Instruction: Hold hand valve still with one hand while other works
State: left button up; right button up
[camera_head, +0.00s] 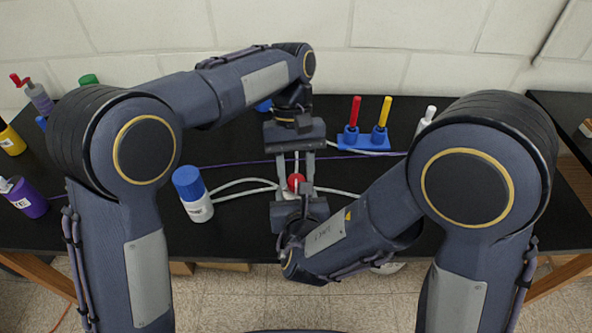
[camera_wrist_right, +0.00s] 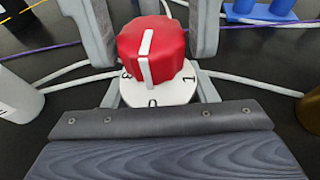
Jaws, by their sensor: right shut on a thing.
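The hand valve has a red knob (camera_head: 296,182) with a white stripe and a white numbered dial (camera_wrist_right: 170,94) under it. It stands at the middle of the black table with white tubes on both sides. My left gripper (camera_head: 296,170) reaches in from the far side. Its two fingers are apart on either side of the red knob, with gaps in the right wrist view. My right gripper (camera_head: 293,193) comes from the near side, low under the dial, and is shut on the valve body. The dial and gripper hide that grip.
A white bottle with a blue cap (camera_head: 193,194) stands left of the valve. A blue holder (camera_head: 364,145) with a red and a yellow handle stands behind right. A purple cord (camera_head: 235,163) crosses behind the valve.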

pick_arm(q)
jog(key=shift+o, duration=1.3)
jog(key=v, duration=0.7)
jog(key=shift+r, duration=0.25)
jog(key=shift+w, duration=0.1)
pick_arm(e)
jog(key=o, duration=1.1)
